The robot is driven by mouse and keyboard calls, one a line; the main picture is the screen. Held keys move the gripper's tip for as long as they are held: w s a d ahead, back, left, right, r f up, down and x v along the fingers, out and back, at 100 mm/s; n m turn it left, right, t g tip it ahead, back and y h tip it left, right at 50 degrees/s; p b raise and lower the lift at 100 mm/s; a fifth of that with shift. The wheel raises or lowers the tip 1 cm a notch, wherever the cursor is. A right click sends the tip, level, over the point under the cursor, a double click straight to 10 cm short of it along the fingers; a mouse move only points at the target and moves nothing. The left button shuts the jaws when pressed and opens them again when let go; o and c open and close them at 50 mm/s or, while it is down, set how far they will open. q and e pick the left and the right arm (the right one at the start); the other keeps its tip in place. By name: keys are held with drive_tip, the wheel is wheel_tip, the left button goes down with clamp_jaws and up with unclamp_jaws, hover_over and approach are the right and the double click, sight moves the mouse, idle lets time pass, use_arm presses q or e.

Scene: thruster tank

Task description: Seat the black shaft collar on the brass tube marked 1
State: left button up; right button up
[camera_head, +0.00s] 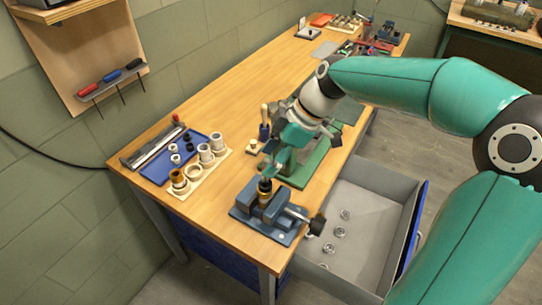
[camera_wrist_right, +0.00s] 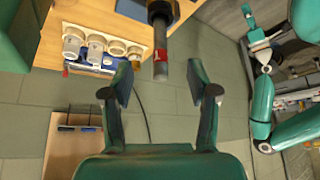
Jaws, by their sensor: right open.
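A short brass-and-black upright piece (camera_head: 265,187) stands in the blue vise (camera_head: 262,212). In the right wrist view a grey tube with a red band marked 1 (camera_wrist_right: 161,57) runs down from a wider dark part (camera_wrist_right: 161,12), its end between the fingertips. I cannot tell whether that dark part is the collar. Small black rings (camera_head: 189,142) lie in the blue tray (camera_head: 158,168).
A pale rack (camera_head: 216,165) with several white and brass-brown ringed pieces stands beside the tray. A green base (camera_head: 305,165) lies behind the vise. An open grey drawer (camera_head: 365,215) holds several metal rings. The wooden bench (camera_head: 225,95) is clear along its middle.

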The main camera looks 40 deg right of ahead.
drive_tip(key=v, duration=1.2)
idle(0.5)
